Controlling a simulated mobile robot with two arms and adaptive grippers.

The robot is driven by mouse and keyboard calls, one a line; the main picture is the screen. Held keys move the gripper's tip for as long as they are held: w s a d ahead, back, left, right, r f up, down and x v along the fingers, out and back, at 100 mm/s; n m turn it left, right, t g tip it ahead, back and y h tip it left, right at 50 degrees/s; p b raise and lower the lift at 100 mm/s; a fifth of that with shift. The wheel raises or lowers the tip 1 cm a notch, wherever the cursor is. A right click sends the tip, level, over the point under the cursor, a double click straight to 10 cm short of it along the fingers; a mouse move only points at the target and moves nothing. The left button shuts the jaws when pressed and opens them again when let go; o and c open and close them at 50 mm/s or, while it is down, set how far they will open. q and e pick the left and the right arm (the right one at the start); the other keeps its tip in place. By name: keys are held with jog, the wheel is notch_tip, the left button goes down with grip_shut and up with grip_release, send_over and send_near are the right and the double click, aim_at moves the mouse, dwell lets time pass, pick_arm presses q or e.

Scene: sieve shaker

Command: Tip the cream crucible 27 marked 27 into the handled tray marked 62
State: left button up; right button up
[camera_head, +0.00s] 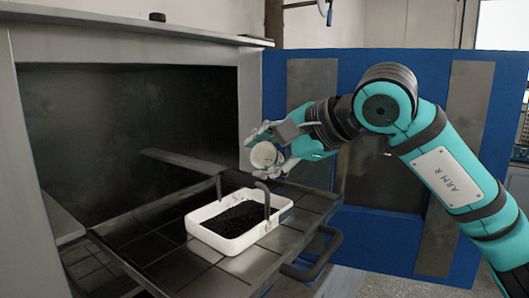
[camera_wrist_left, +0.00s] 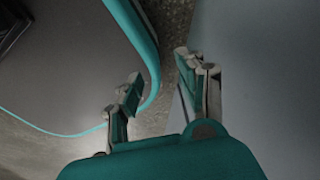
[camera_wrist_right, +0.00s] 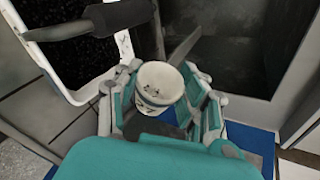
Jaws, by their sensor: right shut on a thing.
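The cream crucible (camera_head: 263,155) is held in my right gripper (camera_head: 270,149), tilted, above and behind the tray's right end. It also shows in the right wrist view (camera_wrist_right: 159,84) between the fingers of my right gripper (camera_wrist_right: 163,98), with dark specks on its wall and rim. The white handled tray (camera_head: 228,250) stands on the pulled-out dark rack, with black granules inside and two dark handles. Its rim shows at the upper left in the right wrist view (camera_wrist_right: 92,92). My left gripper (camera_wrist_left: 152,85) is open and empty, away from the tray.
The tray stands on a dark tiled rack (camera_head: 165,272) in front of an open grey chamber (camera_head: 130,120). A dark loop handle (camera_head: 322,262) sticks out at the rack's right. A blue panel (camera_head: 375,225) stands behind my right arm.

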jog(key=shift+w+d+r+m+g+y+p, duration=0.2)
jog(key=shift+r+m+g+y+p, duration=0.25)
jog(key=shift+m+g+p, duration=0.35)
jog(key=shift+f, duration=0.1)
jog(key=shift+m, duration=0.3)
jog(key=shift+w+r+m+g+y+p, duration=0.1)
jog(key=shift+r+m+g+y+p, duration=0.35)
jog(key=shift+m+g+p, duration=0.2)
jog(key=shift+m+g+y+p, duration=0.3)
jog(key=shift+m+g, duration=0.05)
jog(key=shift+g, duration=0.1)
jog(key=shift+d+f+m, duration=0.15)
jog(key=shift+m, duration=0.15)
jog(key=shift+y, duration=0.3)
